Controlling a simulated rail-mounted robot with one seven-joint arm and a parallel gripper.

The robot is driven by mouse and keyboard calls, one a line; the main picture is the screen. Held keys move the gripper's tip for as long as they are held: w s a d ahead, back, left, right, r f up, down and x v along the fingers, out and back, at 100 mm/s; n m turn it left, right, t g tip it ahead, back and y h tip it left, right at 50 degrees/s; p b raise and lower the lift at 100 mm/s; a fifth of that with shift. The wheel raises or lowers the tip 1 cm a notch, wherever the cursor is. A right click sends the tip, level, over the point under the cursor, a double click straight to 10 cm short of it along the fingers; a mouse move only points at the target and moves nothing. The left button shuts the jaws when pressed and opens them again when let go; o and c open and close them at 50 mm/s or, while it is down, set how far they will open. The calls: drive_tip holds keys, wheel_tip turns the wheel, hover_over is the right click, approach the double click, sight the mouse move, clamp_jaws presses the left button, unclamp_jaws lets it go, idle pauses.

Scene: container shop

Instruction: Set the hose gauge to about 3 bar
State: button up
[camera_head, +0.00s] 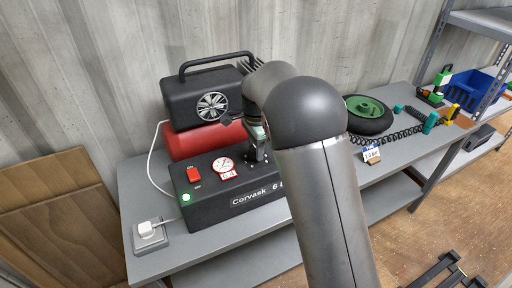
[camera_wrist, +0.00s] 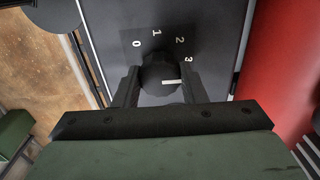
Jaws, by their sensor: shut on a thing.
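My gripper (camera_wrist: 160,90) is shut on a dark round knob (camera_wrist: 158,72), with one finger on each side. The knob sits on a black panel marked 0, 1, 2 and 3. Its white pointer mark points right, a little below the numeral 3 in the wrist view. In the head view my gripper (camera_head: 258,150) is over the right part of the black compressor (camera_head: 245,198), and my arm hides the knob. A round white gauge (camera_head: 223,165) with red marks is on the compressor's top; its needle is too small to read.
A red switch (camera_head: 193,175) and a lit green lamp (camera_head: 186,197) are left of the gauge. A red tank (camera_head: 200,141) lies behind.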

drive_tip(key=o, duration=1)
drive_tip(key=shift+r, duration=0.15)
wheel_tip(320, 180, up, 17)
drive_tip(key=shift+r+b, duration=0.1)
drive_tip(key=shift+b, duration=0.35)
